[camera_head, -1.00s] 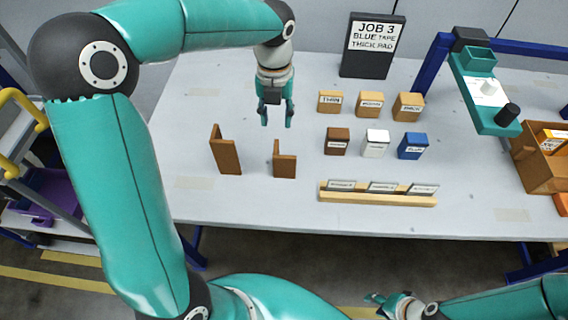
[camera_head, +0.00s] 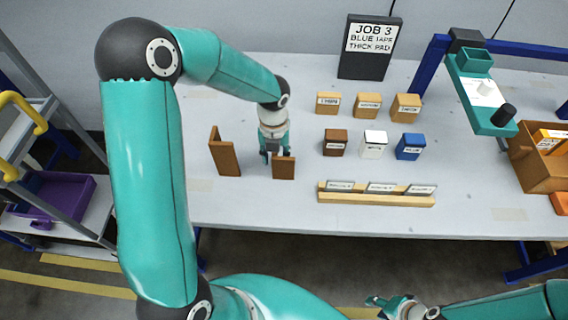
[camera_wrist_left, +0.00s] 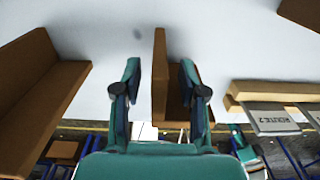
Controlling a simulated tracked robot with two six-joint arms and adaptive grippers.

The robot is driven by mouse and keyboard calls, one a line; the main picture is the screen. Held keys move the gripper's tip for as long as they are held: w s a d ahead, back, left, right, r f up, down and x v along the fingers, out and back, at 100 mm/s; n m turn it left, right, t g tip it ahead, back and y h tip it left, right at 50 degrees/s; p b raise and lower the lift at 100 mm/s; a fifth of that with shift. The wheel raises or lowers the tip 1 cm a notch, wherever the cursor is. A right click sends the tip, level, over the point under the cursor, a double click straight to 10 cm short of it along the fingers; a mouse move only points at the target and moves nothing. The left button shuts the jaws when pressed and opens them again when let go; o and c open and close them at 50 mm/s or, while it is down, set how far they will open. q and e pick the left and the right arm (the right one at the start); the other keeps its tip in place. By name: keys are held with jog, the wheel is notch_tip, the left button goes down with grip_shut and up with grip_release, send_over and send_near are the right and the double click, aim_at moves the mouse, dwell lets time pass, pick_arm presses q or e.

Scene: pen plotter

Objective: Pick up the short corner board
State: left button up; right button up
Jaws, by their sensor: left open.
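The short corner board (camera_head: 284,168) is a brown L-shaped piece standing upright on the table. In the left wrist view one of its panels (camera_wrist_left: 160,72) stands between my fingers, with a gap on each side. My left gripper (camera_head: 272,154) is open, low at the board's back side, and partly hidden by it in the head view. Its two fingers (camera_wrist_left: 161,82) show apart in the wrist view. A taller brown corner board (camera_head: 226,157) stands to the left, also at the left of the wrist view (camera_wrist_left: 38,95). My right gripper (camera_head: 378,304) is at the bottom, small, its opening unclear.
A wooden rack with label plates (camera_head: 376,198) lies right of the short board. Brown, white and blue blocks (camera_head: 374,145) and several tan blocks (camera_head: 368,105) stand behind it. A black job sign (camera_head: 371,48) stands at the back. The table's front edge is close.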

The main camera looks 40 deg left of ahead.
pick_arm(q)
notch_tip(320, 180, down, 2)
jog(key=shift+f, duration=0.15)
grip_shut()
jog(key=shift+r, duration=0.2)
